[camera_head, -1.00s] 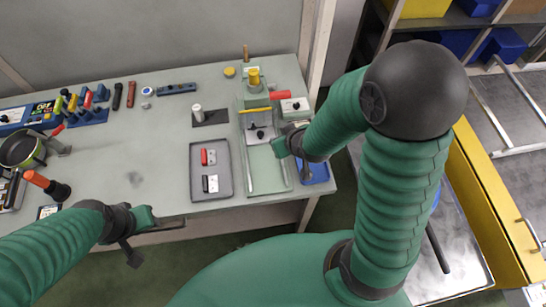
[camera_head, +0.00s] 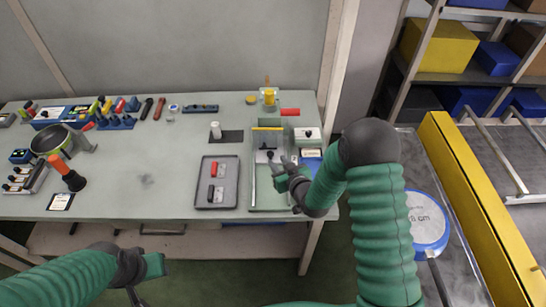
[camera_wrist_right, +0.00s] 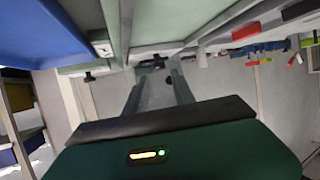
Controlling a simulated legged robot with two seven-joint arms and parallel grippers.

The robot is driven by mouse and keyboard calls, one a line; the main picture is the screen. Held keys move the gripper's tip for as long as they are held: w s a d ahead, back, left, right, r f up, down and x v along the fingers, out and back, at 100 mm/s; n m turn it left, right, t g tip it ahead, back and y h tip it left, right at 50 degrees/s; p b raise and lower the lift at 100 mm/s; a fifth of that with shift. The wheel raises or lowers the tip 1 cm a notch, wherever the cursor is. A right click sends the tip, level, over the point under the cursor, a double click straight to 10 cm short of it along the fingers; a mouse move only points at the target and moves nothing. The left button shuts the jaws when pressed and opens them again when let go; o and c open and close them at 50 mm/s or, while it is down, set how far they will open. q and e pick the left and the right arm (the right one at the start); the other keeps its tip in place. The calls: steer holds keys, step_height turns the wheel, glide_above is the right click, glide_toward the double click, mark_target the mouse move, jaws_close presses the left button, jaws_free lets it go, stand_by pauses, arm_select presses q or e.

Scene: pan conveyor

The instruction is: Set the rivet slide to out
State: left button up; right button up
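The green fixture (camera_head: 252,192) stands at the right end of the bench, with a pale slide plate and a dark knob (camera_head: 270,155) inside it. I take this for the rivet slide; no in or out marking is readable. My right gripper (camera_head: 281,168) is over the right part of the fixture, close to the knob. In the right wrist view my gripper (camera_wrist_right: 158,85) has its two fingers apart with nothing between them, and a dark knob (camera_wrist_right: 155,62) shows just beyond the tips. My left gripper (camera_head: 155,266) hangs in front of the bench; its fingers are not clear.
A grey tray (camera_head: 203,202) with a red and a black handled part lies left of the fixture. A white box (camera_head: 306,141) with a dark knob and a blue bin (camera_head: 309,164) are at its right. A yellow bar (camera_head: 470,205) is further right. The bench middle is clear.

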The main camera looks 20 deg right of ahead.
mark_target(271, 156)
steer(key=x, duration=0.5)
steer(key=shift+w+d+f, duration=0.15)
steer(key=shift+w+f, duration=0.2)
steer(key=shift+s+r, duration=0.15)
jaws_close()
stand_by(0.9)
